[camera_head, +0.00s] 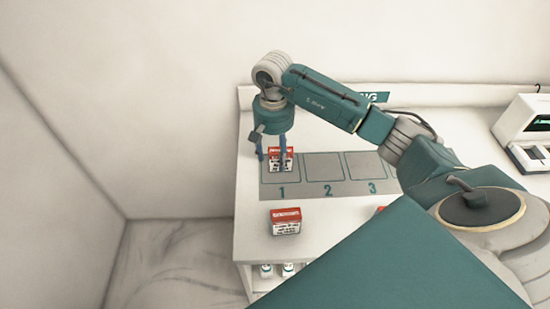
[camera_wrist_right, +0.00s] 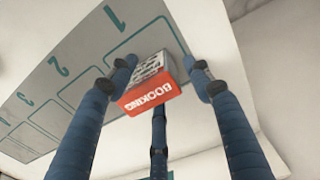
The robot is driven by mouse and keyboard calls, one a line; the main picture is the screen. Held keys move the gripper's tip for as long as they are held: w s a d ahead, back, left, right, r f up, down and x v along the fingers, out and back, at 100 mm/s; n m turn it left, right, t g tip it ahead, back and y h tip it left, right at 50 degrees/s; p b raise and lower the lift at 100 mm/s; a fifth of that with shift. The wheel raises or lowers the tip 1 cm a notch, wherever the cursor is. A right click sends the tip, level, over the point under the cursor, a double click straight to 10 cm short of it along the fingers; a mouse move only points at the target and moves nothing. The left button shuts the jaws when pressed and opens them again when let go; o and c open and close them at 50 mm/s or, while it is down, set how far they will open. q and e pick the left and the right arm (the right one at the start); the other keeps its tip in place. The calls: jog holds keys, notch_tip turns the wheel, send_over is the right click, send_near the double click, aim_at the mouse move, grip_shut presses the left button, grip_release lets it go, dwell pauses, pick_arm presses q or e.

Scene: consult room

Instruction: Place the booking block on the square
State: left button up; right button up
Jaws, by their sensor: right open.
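The booking block (camera_head: 281,161) is a small box with a red top and a white printed face. It stands on or just over square 1 of the grey numbered mat (camera_head: 307,188). In the right wrist view the red top of the booking block (camera_wrist_right: 150,96) reads BOOKING, and part of the outline of square 1 shows behind it. My right gripper (camera_head: 271,158) is open, its blue fingers spread around the block. In the right wrist view the fingers (camera_wrist_right: 160,82) show gaps beside it. Contact under the block is hidden. My left gripper is not in view.
A similar red-and-white box (camera_head: 286,222) stands on the white table (camera_head: 250,235) in front of the mat. Another red box (camera_head: 380,209) is mostly hidden. Squares 2 (camera_head: 322,166) and 3 (camera_head: 364,164) look empty. A device with a screen (camera_head: 535,130) is at the right.

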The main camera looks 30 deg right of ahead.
notch_tip(320, 180, up, 10)
jog(key=shift+a+r+b, duration=0.1)
jog(key=shift+r+b, duration=0.05)
jog(key=shift+b, duration=0.95)
